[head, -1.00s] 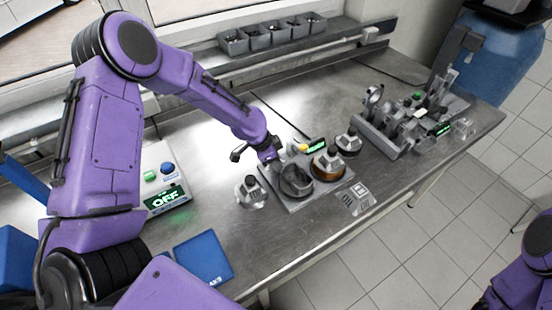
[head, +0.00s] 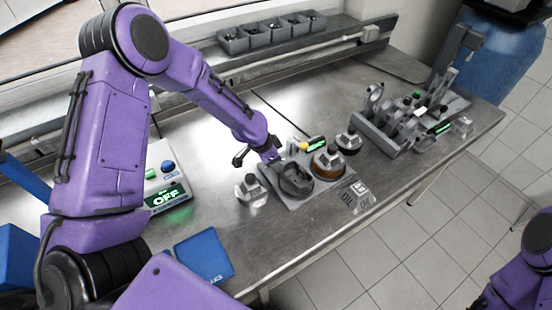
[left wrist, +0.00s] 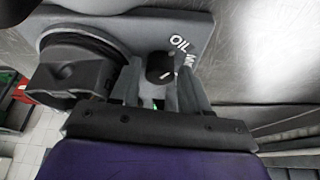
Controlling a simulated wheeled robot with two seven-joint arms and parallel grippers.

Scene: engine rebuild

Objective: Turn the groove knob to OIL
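The groove knob (left wrist: 160,68) shows in the left wrist view as a small round black knob with a white mark. The white label OIL (left wrist: 180,43) is printed just beyond it on the grey plate, with another, partly covered label beside it. My left gripper (left wrist: 162,85) has one finger on each side of the knob; whether they press on it cannot be told. In the head view my left gripper (head: 272,156) is low over the back left of the grey plate (head: 318,193) and hides the knob. My right gripper is out of view.
A dark round holder (head: 295,180) and an orange-ringed one (head: 328,163) stand close right of my left gripper. A small green display (head: 317,143) is behind them. A control box reading OFF (head: 166,197) and a blue pad (head: 205,257) are to the left.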

